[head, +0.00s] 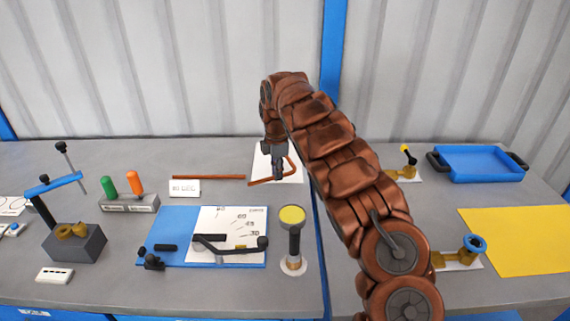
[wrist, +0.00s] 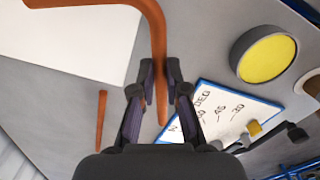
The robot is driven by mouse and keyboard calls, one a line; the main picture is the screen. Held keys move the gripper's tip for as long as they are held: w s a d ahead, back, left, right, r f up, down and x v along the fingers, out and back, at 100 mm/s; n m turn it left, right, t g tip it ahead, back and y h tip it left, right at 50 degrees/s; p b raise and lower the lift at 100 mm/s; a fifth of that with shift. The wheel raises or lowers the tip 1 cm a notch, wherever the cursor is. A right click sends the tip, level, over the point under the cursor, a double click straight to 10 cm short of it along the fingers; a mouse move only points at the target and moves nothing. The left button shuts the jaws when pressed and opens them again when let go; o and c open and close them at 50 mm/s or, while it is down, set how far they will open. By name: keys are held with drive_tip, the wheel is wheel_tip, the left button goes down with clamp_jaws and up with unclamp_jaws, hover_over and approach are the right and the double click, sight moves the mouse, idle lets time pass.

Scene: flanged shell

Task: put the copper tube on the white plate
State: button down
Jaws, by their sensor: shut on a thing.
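A bent copper tube (head: 262,182) is in my gripper (head: 278,174), at the back of the table. In the wrist view the tube (wrist: 157,35) runs between the two fingers of the gripper (wrist: 160,78), which are shut on it. Its bend and far leg lie over the white plate (wrist: 70,45), and its near end sticks out past the plate's edge. The plate (head: 263,162) is partly hidden behind my gripper in the head view. I cannot tell whether the tube touches the plate.
A straight copper rod (head: 208,177) lies left of the plate, behind a small white label (head: 185,188). A blue board with an angle chart (head: 180,225) and a yellow-topped post (head: 292,216) stand in front. A blue tray (head: 480,162) and yellow sheet (head: 520,240) are right.

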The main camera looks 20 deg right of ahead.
drive_tip(key=shift+w+d+f+p, duration=0.1)
drive_tip(key=shift+w+d+p, duration=0.3)
drive_tip(key=shift+w+d, duration=0.35)
drive_tip(key=shift+w+d+f+p, duration=0.1)
drive_tip(key=shift+w+d+p, duration=0.35)
drive_tip(key=shift+w, duration=0.5)
drive_tip(key=shift+w+d+r+p, duration=0.1)
drive_tip(key=shift+w+d+p, duration=0.35)
drive_tip(key=shift+w, duration=0.2)
drive_tip(key=shift+w+d+p, duration=0.55)
drive_tip(key=shift+w+p, duration=0.25)
drive_tip(key=shift+p, duration=0.35)
drive_tip(key=shift+w+d+p, duration=0.45)
drive_tip(key=shift+w+p, duration=0.05)
drive_tip(key=shift+p, duration=0.2)
drive_tip(key=shift+d+f, duration=0.1)
drive_tip(key=shift+f, duration=0.15)
drive_tip(key=shift+w, duration=0.1)
